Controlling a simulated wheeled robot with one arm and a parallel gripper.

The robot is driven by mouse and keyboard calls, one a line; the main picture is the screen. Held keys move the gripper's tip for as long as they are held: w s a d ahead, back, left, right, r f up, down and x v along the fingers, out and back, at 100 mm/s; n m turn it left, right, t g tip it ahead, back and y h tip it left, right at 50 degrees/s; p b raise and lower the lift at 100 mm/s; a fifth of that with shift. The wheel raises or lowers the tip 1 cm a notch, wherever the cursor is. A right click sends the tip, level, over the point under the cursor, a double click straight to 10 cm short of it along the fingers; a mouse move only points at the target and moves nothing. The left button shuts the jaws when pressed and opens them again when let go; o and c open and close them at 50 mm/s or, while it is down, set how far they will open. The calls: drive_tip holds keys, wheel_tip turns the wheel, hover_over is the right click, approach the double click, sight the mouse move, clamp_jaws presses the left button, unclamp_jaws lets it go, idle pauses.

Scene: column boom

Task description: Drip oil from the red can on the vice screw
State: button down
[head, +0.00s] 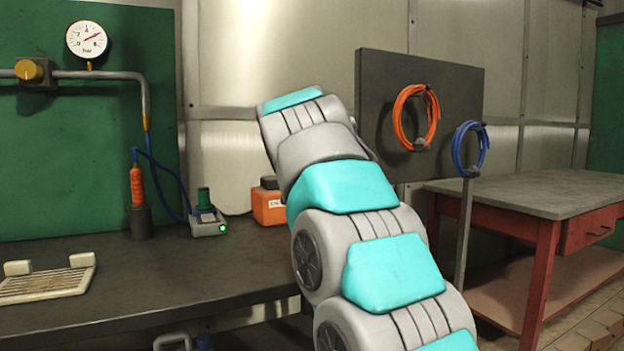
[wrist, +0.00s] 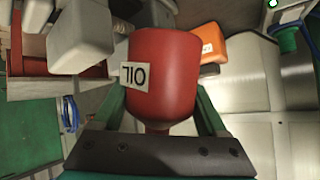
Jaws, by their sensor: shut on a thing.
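The red can (wrist: 165,80) is in the wrist view with a white label that reads OIL upside down. The green fingers of my gripper (wrist: 160,108) stand on either side of the can and hold it. A narrow red part of the can shows near the gripper's dark palm. How far the can is tilted, I cannot tell. A pale grey block (wrist: 82,38) is at the upper left of the wrist view; I cannot tell whether it belongs to the vice. My gripper and the can do not show in the head view.
An orange box (head: 268,206) stands on the dark bench (head: 190,265), beside a small grey device (head: 208,226) with a green light. An orange-handled tool (head: 138,188) stands in a holder. A red-framed table (head: 545,195) is at the right. Hose coils (head: 416,118) hang on a panel.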

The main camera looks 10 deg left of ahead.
drive_tip(key=shift+s+a+f+m+g+y, duration=0.2)
drive_tip(key=shift+s+a+f+g, duration=0.1)
drive_tip(key=shift+f, duration=0.25)
drive_tip(key=shift+s+a+f+m+g+y, duration=0.1)
drive_tip(key=shift+s+a+f+g+y, duration=0.15)
drive_tip(key=shift+f, duration=0.25)
drive_tip(key=shift+s+a+f+m+g+y, duration=0.3)
drive_tip(key=shift+f+g+y, duration=0.1)
drive_tip(key=shift+f, duration=0.3)
drive_tip(key=shift+s+a+f+m+g+y, duration=0.25)
drive_tip(key=shift+a+f+g+y, duration=0.1)
drive_tip(key=shift+f, duration=0.35)
drive_tip(key=shift+s+a+f+m+g+y, duration=0.2)
drive_tip(key=shift+a+f+m+g+y, duration=0.15)
drive_tip(key=shift+f, duration=0.35)
drive_tip(key=shift+f+g+b, duration=0.25)
drive_tip(key=shift+f+b, duration=0.25)
drive_tip(key=shift+f, duration=0.6)
drive_tip(key=shift+s+a+r+g+y+p, duration=0.15)
drive_tip(key=shift+r+g+y+p, duration=0.35)
drive_tip(key=shift+r+p, duration=0.3)
drive_tip(key=shift+r+m+y, duration=0.35)
drive_tip(key=shift+r+m, duration=0.05)
drive_tip(key=shift+r, duration=0.1)
drive_tip(key=shift+s+a+r, duration=0.1)
drive_tip(key=shift+s, duration=0.05)
drive_tip(key=shift+b, duration=0.35)
